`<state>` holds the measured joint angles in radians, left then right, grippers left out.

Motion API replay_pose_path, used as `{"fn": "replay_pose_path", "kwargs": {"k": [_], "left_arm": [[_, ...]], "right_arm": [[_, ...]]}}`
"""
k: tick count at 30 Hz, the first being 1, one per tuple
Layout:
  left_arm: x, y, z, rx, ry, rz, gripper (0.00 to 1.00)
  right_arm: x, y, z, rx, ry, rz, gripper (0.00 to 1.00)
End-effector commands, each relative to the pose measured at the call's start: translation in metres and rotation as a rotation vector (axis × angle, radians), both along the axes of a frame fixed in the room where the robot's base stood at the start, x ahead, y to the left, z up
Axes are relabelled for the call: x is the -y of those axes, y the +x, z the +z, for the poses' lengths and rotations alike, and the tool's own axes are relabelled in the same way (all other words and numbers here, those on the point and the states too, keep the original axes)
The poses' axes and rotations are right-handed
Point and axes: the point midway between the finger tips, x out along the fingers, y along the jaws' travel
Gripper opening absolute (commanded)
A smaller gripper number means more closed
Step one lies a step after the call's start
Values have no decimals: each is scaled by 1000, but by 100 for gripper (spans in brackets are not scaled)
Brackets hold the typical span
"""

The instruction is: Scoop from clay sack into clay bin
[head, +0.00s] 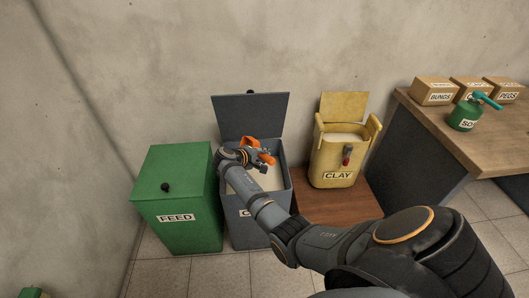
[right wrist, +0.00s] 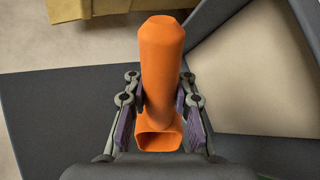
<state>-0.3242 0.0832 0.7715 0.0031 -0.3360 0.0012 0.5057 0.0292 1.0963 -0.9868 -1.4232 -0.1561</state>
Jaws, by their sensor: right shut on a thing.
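The clay sack (head: 326,158) is yellow, labelled CLAY, with its top flap up and pale material inside. The grey bin (head: 238,232) stands left of it, its lid raised against the wall. My arm covers all but the first letter, C, of its label. Pale material (head: 273,180) shows inside. My right gripper (head: 256,156) is over the bin's opening, shut on an orange scoop (head: 249,142). In the right wrist view the scoop (right wrist: 160,65) sits between both fingers, above the bin's dark wall. Whether the scoop holds anything is not visible. My left gripper is out of view.
A closed green FEED bin (head: 176,240) stands left of the grey bin. The sack rests on a low brown stand (head: 318,208). At right, a bench (head: 470,140) bears boxes and a green can (head: 465,115).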

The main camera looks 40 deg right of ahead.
Motion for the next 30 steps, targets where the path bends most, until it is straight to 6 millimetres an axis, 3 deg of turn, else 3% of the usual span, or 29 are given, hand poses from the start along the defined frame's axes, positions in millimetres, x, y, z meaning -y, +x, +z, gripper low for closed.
{"fn": "replay_pose_path", "kwargs": {"k": [7, 16, 21, 23, 27, 30], "left_arm": [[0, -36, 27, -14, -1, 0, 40], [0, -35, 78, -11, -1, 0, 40], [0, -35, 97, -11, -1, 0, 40], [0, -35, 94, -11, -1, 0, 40], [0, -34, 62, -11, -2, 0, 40], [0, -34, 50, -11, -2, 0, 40]], "right_arm": [[3, 1, 17, -29, 125, -1, 0], [8, 2, 33, -83, 353, -1, 0], [18, 4, 37, -138, 588, -5, 0], [21, 5, 35, -159, 682, -7, 0], [26, 7, 27, -208, 885, -4, 0], [26, 7, 29, -225, 949, -3, 0]]}}
